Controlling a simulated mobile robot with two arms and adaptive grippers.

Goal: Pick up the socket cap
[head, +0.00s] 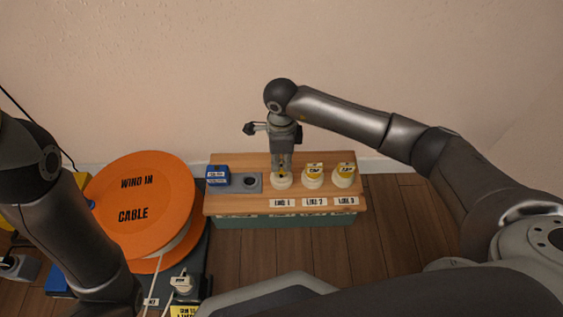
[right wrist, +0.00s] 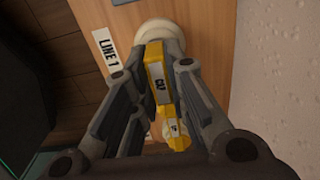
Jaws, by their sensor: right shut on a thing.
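The yellow socket cap (right wrist: 155,77), with dark lettering, is between the fingers of my right gripper (right wrist: 157,85). In the head view my right gripper (head: 282,172) points down over the round white LINE 1 socket (head: 281,183) and hides most of the cap. In the right wrist view the cap lies against the white socket (right wrist: 163,33); I cannot tell whether it is still seated there. Two more yellow caps sit on the LINE 2 socket (head: 313,181) and the LINE 3 socket (head: 344,180). My left gripper is out of view.
The sockets stand on a wooden-topped bench (head: 235,205) against the wall. A blue block (head: 217,176) and a grey holder (head: 247,182) are at its left. A large orange cable reel (head: 150,195) stands farther left. A white plug (head: 181,283) is at the lower left.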

